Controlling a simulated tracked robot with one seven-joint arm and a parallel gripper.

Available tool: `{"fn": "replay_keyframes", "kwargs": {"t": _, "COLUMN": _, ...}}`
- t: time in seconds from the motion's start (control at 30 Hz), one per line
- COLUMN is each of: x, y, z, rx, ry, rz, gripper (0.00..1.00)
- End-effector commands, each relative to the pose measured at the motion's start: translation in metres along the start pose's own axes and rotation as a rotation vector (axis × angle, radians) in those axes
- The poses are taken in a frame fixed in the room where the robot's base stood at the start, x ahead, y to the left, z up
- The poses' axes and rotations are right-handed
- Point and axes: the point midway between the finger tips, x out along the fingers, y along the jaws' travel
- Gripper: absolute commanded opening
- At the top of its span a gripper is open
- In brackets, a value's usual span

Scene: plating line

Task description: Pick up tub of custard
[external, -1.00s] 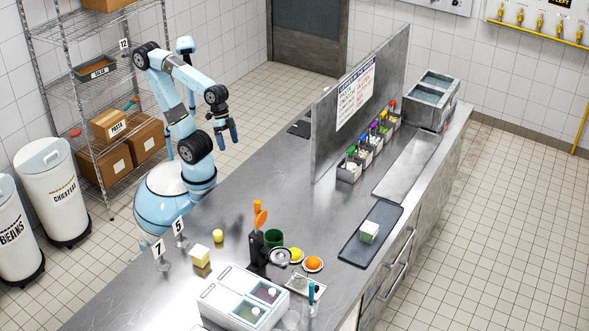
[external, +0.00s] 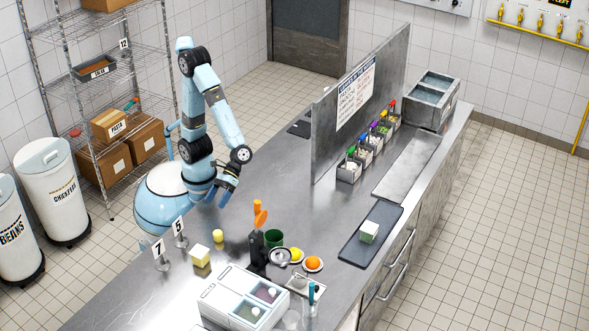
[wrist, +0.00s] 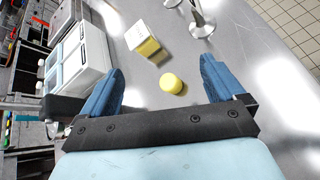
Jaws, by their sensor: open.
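A small round yellow tub (external: 218,236), most likely the custard, stands on the steel counter in front of my base. My gripper (external: 226,201) is open and empty, above the counter and up from the tub in the external view. Its spread fingers also show in the wrist view (wrist: 162,64). No label is readable on the tub.
A white-and-yellow block (external: 200,257) stands close to the tub. Number stands 5 (external: 179,233) and 7 (external: 161,257) are at the left. A dark juicer-like tool (external: 257,252), a green cup (external: 273,238) and a white two-well unit (external: 245,297) stand nearby. The counter's middle is clear.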

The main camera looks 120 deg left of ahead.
Motion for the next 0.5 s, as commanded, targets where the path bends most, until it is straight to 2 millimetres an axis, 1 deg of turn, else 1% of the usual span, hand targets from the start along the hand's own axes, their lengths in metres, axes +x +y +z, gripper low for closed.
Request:
{"fn": "replay_keyframes", "kwargs": {"t": 0.03, "x": 0.015, "y": 0.005, "z": -0.005, "rx": -0.066, "ry": -0.024, "rz": 0.009, "gripper": 0.96}}
{"fn": "replay_keyframes", "kwargs": {"t": 0.2, "x": 0.054, "y": 0.022, "z": -0.021, "rx": -0.283, "ry": -0.094, "rz": 0.063, "gripper": 0.96}}
{"fn": "replay_keyframes", "kwargs": {"t": 0.33, "x": 0.074, "y": 0.031, "z": -0.032, "rx": -0.399, "ry": -0.125, "rz": 0.094, "gripper": 0.96}}
{"fn": "replay_keyframes", "kwargs": {"t": 0.5, "x": 0.087, "y": 0.036, "z": -0.038, "rx": -0.469, "ry": -0.142, "rz": 0.115, "gripper": 0.96}}
